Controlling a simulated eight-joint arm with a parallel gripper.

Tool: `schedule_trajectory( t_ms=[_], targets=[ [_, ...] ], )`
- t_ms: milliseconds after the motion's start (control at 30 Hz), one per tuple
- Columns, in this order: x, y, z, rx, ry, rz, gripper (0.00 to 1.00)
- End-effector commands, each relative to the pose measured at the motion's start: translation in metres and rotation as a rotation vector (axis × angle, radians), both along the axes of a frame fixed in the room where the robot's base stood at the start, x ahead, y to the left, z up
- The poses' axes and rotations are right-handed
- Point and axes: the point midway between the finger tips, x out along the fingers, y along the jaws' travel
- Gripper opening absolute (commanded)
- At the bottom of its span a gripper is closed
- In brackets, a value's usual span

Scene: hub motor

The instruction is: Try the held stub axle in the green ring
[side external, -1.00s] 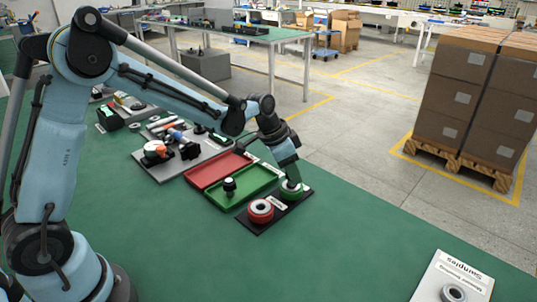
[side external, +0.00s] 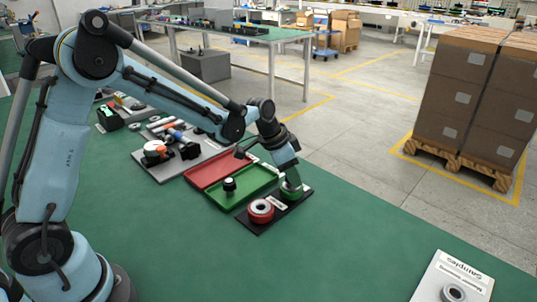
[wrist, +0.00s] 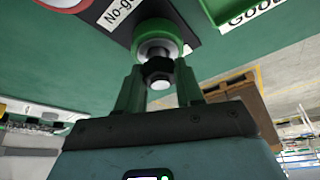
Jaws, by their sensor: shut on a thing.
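The green ring (side external: 297,188) stands on a black board (side external: 257,229) beside a red ring (side external: 260,211). My gripper (side external: 290,184) is right over the green ring, pointing down. In the wrist view, my gripper's green fingers (wrist: 158,88) are shut on the stub axle (wrist: 157,68), a dark collar with a pale metal end. The axle is lined up with the opening of the green ring (wrist: 154,30), and its far end is hidden at the ring. I cannot tell how deep it sits. The red ring (wrist: 62,3) shows at the top left there.
A green tray (side external: 212,199) holding another dark stub axle (side external: 229,185) lies left of the board, with a red tray (side external: 205,183) behind it. A grey board with tools (side external: 150,170) lies farther left. The green table front is clear up to a samples card (side external: 440,275).

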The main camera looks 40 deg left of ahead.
Motion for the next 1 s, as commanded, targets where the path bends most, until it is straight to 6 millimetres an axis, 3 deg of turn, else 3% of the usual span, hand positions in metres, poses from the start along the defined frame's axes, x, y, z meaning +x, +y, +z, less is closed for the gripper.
schedule_trajectory(
  t_ms=[1000],
  targets=[
    [0.0000,0.0000,-0.0063,0.000,0.000,0.000,0.00]
  ],
)
